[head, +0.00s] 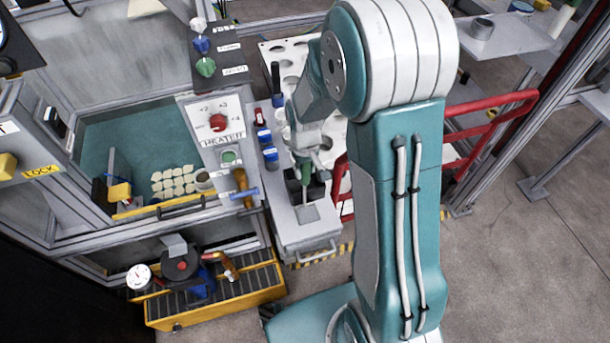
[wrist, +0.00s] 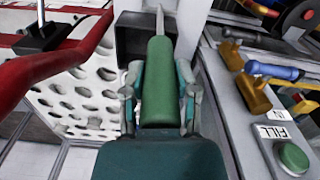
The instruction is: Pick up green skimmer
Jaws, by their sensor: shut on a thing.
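The green skimmer (wrist: 158,85) has a thick green handle that lies between the two fingers of my gripper (wrist: 159,112) in the wrist view. A thin grey metal shaft runs from its far end past a black box-shaped holder (wrist: 130,42). In the head view my gripper (head: 305,160) is over the grey cart, with the green handle (head: 304,174) below it at the black holder (head: 293,190). The fingers are shut on the handle. The skimmer's far end is hidden, and I cannot tell whether it is still inside the holder.
The grey cart (head: 305,235) stands beside the heater panel (head: 218,135). A white perforated board (wrist: 80,95) and red rail (wrist: 45,75) are on one side. A blue-handled valve (wrist: 272,70) and green fill button (wrist: 292,156) are close on the other.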

